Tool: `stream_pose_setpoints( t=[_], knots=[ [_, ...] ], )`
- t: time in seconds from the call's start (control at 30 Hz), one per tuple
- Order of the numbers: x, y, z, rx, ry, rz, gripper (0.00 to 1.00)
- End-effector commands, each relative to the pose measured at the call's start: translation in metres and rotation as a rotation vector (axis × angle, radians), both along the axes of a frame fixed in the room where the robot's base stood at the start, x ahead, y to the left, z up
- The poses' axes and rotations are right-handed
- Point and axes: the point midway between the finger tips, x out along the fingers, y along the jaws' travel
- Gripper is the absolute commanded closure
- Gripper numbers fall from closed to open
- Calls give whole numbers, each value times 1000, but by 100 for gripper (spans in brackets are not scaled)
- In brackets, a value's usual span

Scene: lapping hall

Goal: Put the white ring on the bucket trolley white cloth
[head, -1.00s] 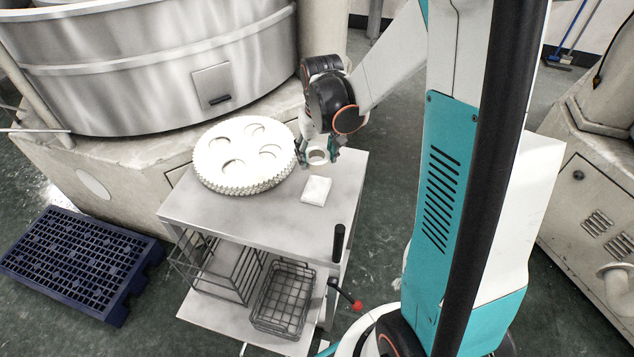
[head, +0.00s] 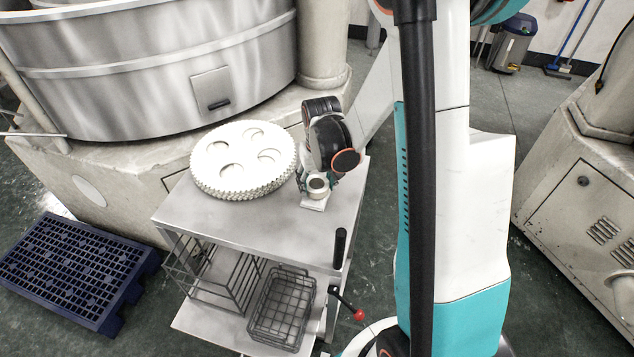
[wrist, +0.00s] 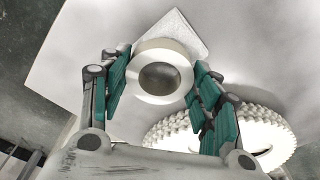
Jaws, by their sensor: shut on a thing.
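The white ring (head: 317,187) is between the fingers of my gripper (head: 318,183), which is shut on it. The wrist view shows the ring (wrist: 160,72) with a dark centre between the teal fingers of my gripper (wrist: 160,88). The white cloth (head: 313,205) lies flat on the trolley top (head: 237,222), partly hidden by the ring and gripper. In the wrist view the cloth (wrist: 179,30) shows behind the ring. The ring overlaps the cloth in the picture; I cannot tell whether they touch.
A stack of white toothed discs with round holes (head: 243,158) stands on the trolley left of my gripper. Wire baskets (head: 281,308) sit on the lower shelf. A dark blue pallet (head: 75,270) lies on the floor at left. The trolley top's front is clear.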

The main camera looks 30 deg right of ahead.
Motion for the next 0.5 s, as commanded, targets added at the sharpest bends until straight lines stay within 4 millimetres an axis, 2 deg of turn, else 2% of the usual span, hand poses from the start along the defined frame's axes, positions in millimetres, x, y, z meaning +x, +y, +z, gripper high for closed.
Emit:
stream_pose_setpoints(
  t=[0.13, 0.17, 0.23, 0.5],
  knots=[
    [0, 0, -4, 0, 0, 0, 74],
    [0, 0, -4, 0, 0, 0, 38],
    [0, 0, -3, 0, 0, 0, 23],
    [0, 0, -3, 0, 0, 0, 23]
  ],
)
